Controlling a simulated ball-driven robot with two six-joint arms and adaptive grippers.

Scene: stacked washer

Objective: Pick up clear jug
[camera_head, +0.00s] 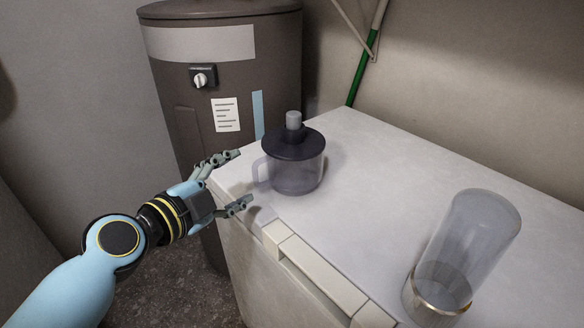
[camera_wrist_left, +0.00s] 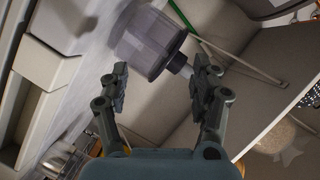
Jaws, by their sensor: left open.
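The clear jug (camera_head: 294,178) stands upright on the white machine top near its left end. It has a dark lid with a grey knob on top, and a clear handle on its left side. My left gripper (camera_head: 243,177) is open and empty, just left of the jug, with its fingers pointing toward the handle and a gap between. In the left wrist view the jug (camera_wrist_left: 146,38) appears tilted beyond the fingertips of the open gripper (camera_wrist_left: 160,68). My right gripper is not in view.
A tall clear cylinder (camera_head: 470,245) with a metal-rimmed base stands on the white top (camera_head: 385,170) at the right. A brown tank (camera_head: 225,90) stands behind at the left. A green pole (camera_head: 366,60) leans at the back wall. The top between jug and cylinder is clear.

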